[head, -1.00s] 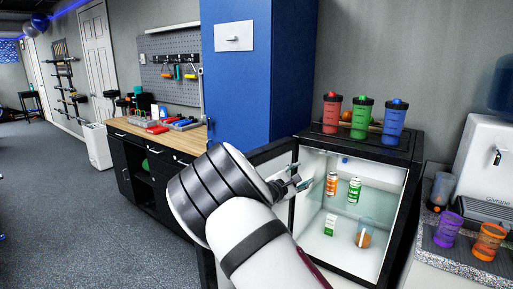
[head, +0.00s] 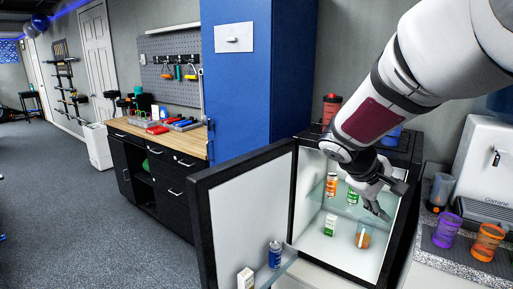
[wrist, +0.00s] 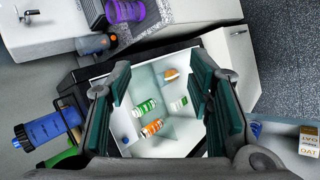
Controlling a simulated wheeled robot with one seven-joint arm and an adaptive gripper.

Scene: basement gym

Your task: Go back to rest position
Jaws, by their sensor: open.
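My gripper (head: 388,199) is open and empty, in front of the open mini fridge (head: 296,212) in the head view. Its two fingers stand wide apart in the wrist view (wrist: 164,85), with the fridge inside seen between them. My arm comes down from the upper right and hides part of the fridge top and upper inside. Inside the fridge are an orange can (head: 331,184), a green can (head: 352,195), a white and green carton (head: 330,225) and an orange item (head: 363,239). I cannot tell whether the gripper is inside the fridge opening.
The fridge door (head: 240,215) stands open to the left, with a blue can (head: 275,254) and a carton (head: 245,279) on its shelf. Purple (head: 447,230) and orange (head: 488,242) cups stand right, by a water dispenser (head: 487,165). Shaker bottles (head: 331,107) stand on the fridge.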

